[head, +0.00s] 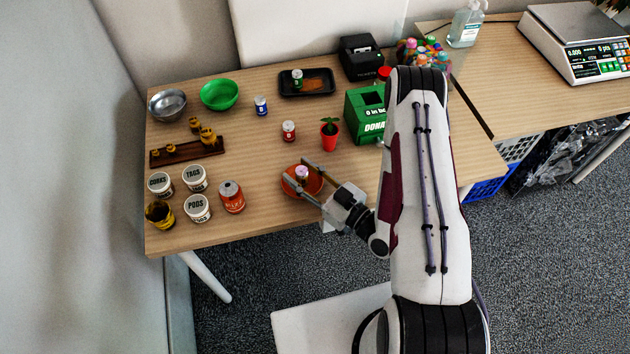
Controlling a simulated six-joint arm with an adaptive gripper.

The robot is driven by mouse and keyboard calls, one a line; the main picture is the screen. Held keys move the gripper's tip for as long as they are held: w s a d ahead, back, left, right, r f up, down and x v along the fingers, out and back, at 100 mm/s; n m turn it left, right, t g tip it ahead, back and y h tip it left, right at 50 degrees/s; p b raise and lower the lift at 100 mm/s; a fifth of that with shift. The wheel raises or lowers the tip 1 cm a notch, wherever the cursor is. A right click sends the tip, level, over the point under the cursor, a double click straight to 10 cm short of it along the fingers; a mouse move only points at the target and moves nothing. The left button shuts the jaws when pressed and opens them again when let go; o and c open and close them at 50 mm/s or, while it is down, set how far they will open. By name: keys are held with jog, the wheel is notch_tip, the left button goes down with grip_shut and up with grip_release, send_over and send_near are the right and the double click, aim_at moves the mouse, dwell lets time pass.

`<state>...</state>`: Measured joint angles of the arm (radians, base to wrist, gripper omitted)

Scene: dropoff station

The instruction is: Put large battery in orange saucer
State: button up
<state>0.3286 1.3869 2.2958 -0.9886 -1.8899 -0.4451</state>
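The orange saucer (315,188) lies near the table's front edge. A small battery-like cylinder with a pale pink top and a brownish side (302,174) is in or just above it, between the fingers of my gripper (295,170). The fingers look spread, with a gap wider than the cylinder. Whether its base rests on the saucer is hard to tell. Other small cylinders stand apart: a red one (288,131), a blue one (261,106) and a green one (297,79) in the black tray (325,92). Which is the large battery is not clear by size.
A red-potted plant (329,133) and green donation box (365,116) stand behind the gripper. An orange-red can (231,197) and several white tubs (197,208) stand left. Green (219,95) and metal (167,105) bowls are at the back left.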

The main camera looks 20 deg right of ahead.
jog(key=shift+r, duration=0.15)
jog(key=shift+v, duration=6)
jog(key=shift+w, duration=0.1)
